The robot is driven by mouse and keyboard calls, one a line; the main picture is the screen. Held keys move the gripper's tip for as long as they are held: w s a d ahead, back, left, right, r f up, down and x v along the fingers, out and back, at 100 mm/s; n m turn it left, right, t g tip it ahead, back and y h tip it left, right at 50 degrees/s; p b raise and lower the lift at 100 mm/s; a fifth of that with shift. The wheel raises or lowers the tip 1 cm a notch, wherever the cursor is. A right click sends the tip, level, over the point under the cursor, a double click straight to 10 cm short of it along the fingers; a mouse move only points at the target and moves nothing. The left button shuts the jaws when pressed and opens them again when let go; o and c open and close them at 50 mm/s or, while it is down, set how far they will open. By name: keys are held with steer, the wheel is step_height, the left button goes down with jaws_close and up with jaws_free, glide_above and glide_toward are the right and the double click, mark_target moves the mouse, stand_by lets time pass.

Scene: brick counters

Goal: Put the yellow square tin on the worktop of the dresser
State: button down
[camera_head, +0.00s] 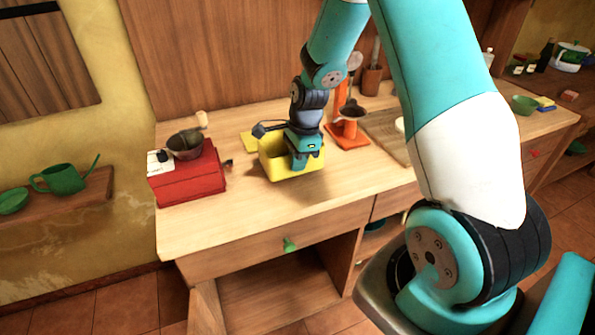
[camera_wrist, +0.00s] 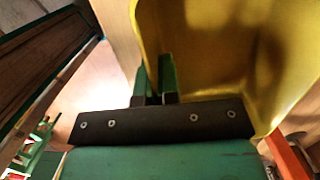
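The yellow square tin (camera_head: 272,168) is open-topped and is at the middle of the dresser's worktop (camera_head: 235,207), near upright. I cannot tell whether its base touches the wood or hangs just above it. My gripper (camera_head: 301,162) points down at the tin's front right side. In the wrist view the tin (camera_wrist: 225,50) fills the upper right. The two green fingers of my gripper (camera_wrist: 157,82) stand close together, one on each side of the tin's wall, so they are shut on it.
A red box with a metal bowl (camera_head: 190,178) stands left of the tin. The worktop's front is clear.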

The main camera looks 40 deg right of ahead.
mark_target(297, 175)
steer(key=shift+f, duration=1.75)
steer(key=shift+f, duration=0.1)
steer(key=c, duration=1.8)
jaws_free()
steer(key=shift+f, duration=0.1)
steer(key=o, duration=0.5)
steer(key=shift+c, duration=0.2)
